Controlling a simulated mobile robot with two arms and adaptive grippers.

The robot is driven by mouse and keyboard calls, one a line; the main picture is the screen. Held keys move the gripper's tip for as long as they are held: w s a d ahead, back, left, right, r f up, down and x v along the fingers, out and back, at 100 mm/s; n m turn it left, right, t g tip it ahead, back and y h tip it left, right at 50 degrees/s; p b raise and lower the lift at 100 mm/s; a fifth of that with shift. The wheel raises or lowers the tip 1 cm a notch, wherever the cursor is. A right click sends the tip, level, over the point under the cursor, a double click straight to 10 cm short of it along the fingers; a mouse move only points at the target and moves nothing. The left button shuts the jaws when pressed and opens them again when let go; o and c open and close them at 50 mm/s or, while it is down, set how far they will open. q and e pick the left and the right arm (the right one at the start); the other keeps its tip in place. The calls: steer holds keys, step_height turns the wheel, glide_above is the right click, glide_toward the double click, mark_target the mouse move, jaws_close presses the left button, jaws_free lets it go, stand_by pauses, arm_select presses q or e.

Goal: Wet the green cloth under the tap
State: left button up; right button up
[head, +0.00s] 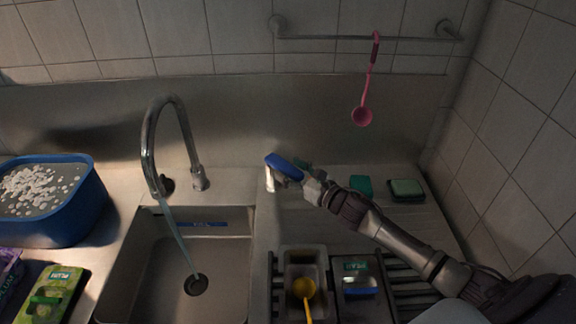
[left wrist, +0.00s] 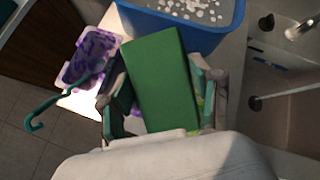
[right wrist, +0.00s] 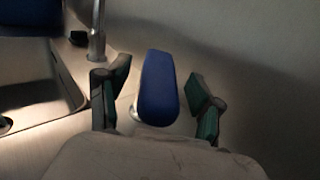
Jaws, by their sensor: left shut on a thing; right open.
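The green cloth (left wrist: 160,82), a flat green rectangle, is between the fingers of my left gripper (left wrist: 160,108), shut on it beside the blue tub. I cannot make out that gripper in the head view. The tap (head: 150,140) is a curved metal spout over the sink (head: 140,270). A thin stream of water (head: 178,238) runs from it towards the drain. My right gripper (right wrist: 155,92) is open around a blue lever (right wrist: 158,90) on a pale post right of the sink. The lever also shows in the head view (head: 283,165), at the fingertips of my right arm.
The blue tub (head: 75,215) with pale bits stands left of the sink. A green packet (head: 60,285) lies in front of it. Green sponges (head: 405,188) lie at the back right. A yellow ladle (head: 304,288) rests in a metal tray. A pink ladle (head: 362,115) hangs from the wall rail.

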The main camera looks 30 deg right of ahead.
steer(key=shift+w+a, duration=0.15)
steer(key=shift+w, duration=0.35)
jaws_close()
